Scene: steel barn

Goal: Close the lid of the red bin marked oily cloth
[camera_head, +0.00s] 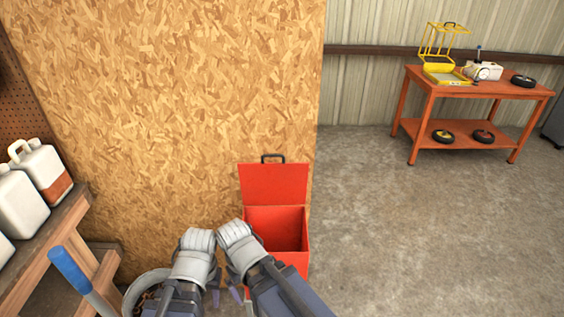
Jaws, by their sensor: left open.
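The red bin (290,268) stands on the floor against the chipboard wall. Its lid (274,184) is open, tilted up and back towards the wall, with a black handle (272,157) on its top edge.
A wooden shelf (70,216) with white jugs (46,172) is at the left. A blue-handled tool (72,270) and a round grey container (140,288) are near it. An orange table (430,87) stands at the back right. The concrete floor right of the bin is clear.

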